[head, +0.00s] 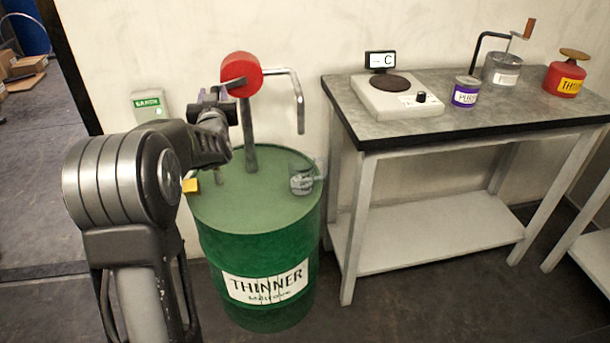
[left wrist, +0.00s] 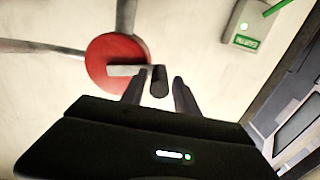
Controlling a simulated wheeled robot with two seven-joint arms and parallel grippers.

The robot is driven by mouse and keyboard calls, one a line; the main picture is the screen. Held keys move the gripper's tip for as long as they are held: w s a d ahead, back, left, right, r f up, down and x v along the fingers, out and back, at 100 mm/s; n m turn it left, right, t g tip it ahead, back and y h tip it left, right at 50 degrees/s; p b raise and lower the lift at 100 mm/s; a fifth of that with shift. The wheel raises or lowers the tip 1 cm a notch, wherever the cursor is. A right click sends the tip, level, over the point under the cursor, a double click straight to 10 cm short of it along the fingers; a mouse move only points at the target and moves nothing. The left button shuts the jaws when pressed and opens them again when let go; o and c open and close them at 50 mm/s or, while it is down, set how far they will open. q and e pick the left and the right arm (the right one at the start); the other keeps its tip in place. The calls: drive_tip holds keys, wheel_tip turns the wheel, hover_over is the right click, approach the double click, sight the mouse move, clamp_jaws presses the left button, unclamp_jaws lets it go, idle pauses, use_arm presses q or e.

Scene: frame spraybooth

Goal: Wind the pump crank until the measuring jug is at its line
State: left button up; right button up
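The red pump (head: 241,75) stands on a post on the green thinner drum (head: 245,235). Its grey spout (head: 299,105) points down to the right. The clear measuring jug (head: 303,177) stands on the drum lid below the spout, with greyish contents low in it; its line is too small to make out. In the left wrist view, the red pump body (left wrist: 112,62) carries a grey crank arm (left wrist: 128,70) ending in a dark handle (left wrist: 159,82). My left gripper (left wrist: 158,92) is open, its fingers apart on either side of the handle with visible gaps. My right gripper is out of view.
A green-and-white earthing box (head: 150,106) is on the wall. A yellow clip or block (head: 190,185) is at the drum's left rim. The bench (head: 440,115) at right holds a hotplate-like scale (head: 396,98), a purple tin (head: 465,93) and red can (head: 565,80).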

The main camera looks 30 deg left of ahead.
use_arm(q)
drive_tip(key=shift+f, duration=0.1)
drive_tip(key=shift+w+d+f+b, duration=0.1)
drive_tip(key=shift+f+b, duration=0.2)
drive_tip(key=shift+b, duration=0.05)
clamp_jaws()
idle(0.3)
drive_tip(key=shift+r, duration=0.1)
